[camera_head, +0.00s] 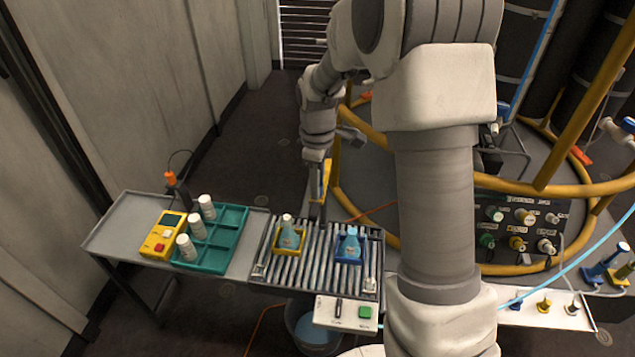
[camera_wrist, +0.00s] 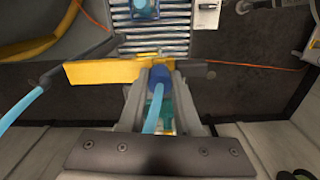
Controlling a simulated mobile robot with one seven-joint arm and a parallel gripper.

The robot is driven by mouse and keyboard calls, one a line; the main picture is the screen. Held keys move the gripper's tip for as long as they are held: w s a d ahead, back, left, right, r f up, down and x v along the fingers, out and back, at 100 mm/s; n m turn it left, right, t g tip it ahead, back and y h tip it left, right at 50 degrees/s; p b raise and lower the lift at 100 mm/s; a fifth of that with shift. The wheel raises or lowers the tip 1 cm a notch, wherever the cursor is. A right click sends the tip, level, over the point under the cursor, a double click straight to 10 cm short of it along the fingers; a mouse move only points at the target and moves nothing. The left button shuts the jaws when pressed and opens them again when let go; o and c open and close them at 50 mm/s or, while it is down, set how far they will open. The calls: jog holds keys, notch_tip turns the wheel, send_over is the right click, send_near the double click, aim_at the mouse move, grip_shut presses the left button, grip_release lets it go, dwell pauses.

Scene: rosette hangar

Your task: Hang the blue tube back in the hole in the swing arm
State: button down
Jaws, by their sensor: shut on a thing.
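In the wrist view the blue tube (camera_wrist: 153,115) has a dark blue end piece (camera_wrist: 160,77), and the light blue hose runs from it back toward the camera. My gripper (camera_wrist: 160,88) is shut on the tube at this end piece. The yellow swing arm (camera_wrist: 100,72) lies across the view just beyond the fingers. The end piece overlaps it in the picture; the hole is hidden, and I cannot tell whether the tube is in it. In the head view my gripper (camera_head: 318,205) is beside the upright-looking yellow swing arm (camera_head: 326,175), above the roller table's back edge.
The roller conveyor (camera_head: 315,278) carries a yellow tray (camera_head: 302,243) and a blue tray (camera_head: 337,257), each with a flask. A green rack (camera_head: 238,222) with white bottles and a yellow device (camera_head: 157,246) stand left. Yellow rails (camera_head: 352,205) curve close on the right.

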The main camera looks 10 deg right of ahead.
jog(key=shift+f, duration=0.15)
grip_release()
dwell(0.5)
jog(key=shift+r+p, duration=2.35)
jog(key=shift+r, duration=0.7)
